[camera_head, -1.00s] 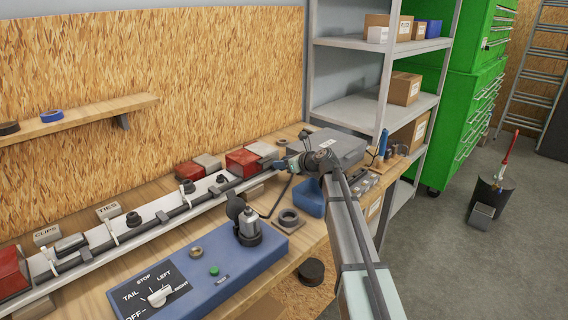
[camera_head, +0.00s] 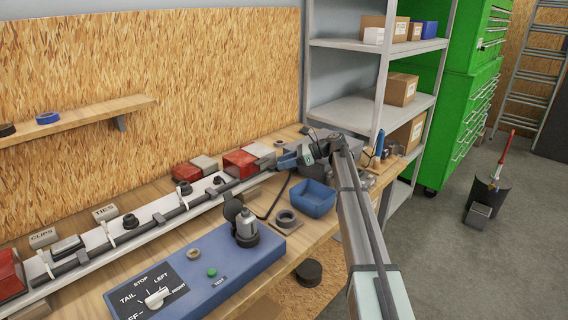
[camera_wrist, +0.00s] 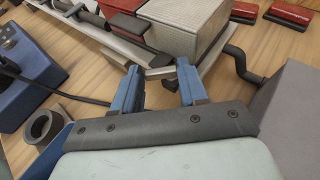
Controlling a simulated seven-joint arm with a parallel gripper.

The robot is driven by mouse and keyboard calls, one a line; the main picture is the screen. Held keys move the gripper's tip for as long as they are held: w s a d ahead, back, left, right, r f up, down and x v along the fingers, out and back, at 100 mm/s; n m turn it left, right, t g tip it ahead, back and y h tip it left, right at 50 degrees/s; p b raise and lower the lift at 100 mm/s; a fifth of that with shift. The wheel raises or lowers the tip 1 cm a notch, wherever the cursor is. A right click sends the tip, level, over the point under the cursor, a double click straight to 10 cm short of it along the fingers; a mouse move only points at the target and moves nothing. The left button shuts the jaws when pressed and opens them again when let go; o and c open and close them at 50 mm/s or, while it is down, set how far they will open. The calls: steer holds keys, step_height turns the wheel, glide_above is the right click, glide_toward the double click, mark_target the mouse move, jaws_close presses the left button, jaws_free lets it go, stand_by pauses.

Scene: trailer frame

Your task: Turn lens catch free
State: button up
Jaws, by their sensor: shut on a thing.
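My gripper (camera_wrist: 158,80) has two blue fingers, shut on a small pale metal piece (camera_wrist: 160,72) at the end of the trailer frame beam. It looks like the lens catch, but its exact shape is partly hidden by the fingers. In the head view my gripper (camera_head: 295,160) is at the beam's right end, beside a red lamp lens (camera_head: 239,162). The red lens also shows at the top of the wrist view (camera_wrist: 118,5), with a grey ribbed block (camera_wrist: 185,25) to its right. The pale beam (camera_head: 110,240) carries a dark cable.
A blue bin (camera_head: 313,198) and a dark ring (camera_head: 287,220) lie near my arm. A blue control box (camera_head: 215,265) with a dial and a capped plug (camera_head: 246,225) stands in front of the beam. A grey box edge (camera_wrist: 290,110) is close at right in the wrist view.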

steer(key=shift+w+n+g, duration=0.25)
steer(key=shift+n+g, duration=0.65)
steer(key=shift+g, duration=0.2)
steer(key=o, duration=1.1)
steer(key=shift+c, duration=0.2)
